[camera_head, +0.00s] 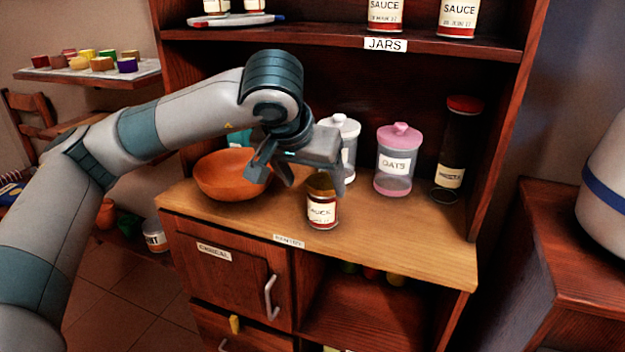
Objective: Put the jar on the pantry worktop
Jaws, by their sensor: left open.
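A jar (321,212) with a gold lid and a cream and red label stands upright on the pantry worktop (405,232), near its front edge. My left gripper (318,182) is open at the jar's lid, its fingers pointing down and close around the top. I cannot tell whether a finger touches the jar. Two similar sauce jars (386,14) stand on the shelf above, over the JARS label (385,45). My right gripper is out of view.
An orange bowl (222,178) stands left of the jar. A white-lidded canister (349,135), a pink OATS canister (394,165) and a tall dark pasta jar (456,140) stand behind and right. The worktop's front right is clear.

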